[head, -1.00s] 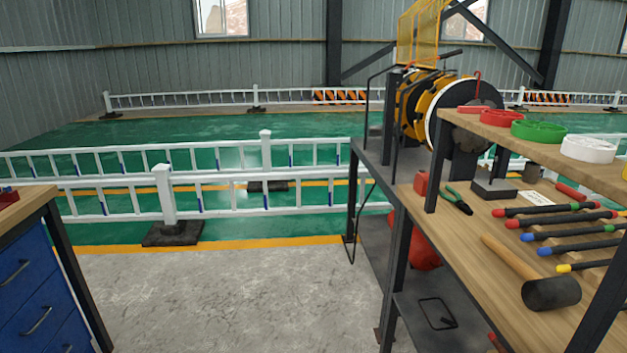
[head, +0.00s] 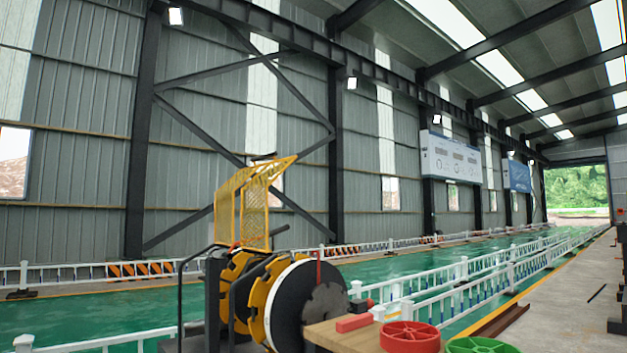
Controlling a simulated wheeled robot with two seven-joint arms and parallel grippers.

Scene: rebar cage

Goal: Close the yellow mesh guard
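The yellow mesh guard (head: 242,212) stands raised above the machine with the yellow and black discs (head: 262,297), left of the picture's middle. Its mesh panels stand upright, and a bent top part slants up to the right. It sits over the back of the machine and does not cover the large front disc (head: 312,305). Neither of my grippers shows in the head view, so I cannot see what they hold.
A wooden shelf corner (head: 345,335) with a red block, a red wheel (head: 410,336) and a green wheel (head: 482,345) is at the bottom, right of the machine. White railings (head: 465,285) run along the green floor. A concrete walkway (head: 565,300) lies at the right.

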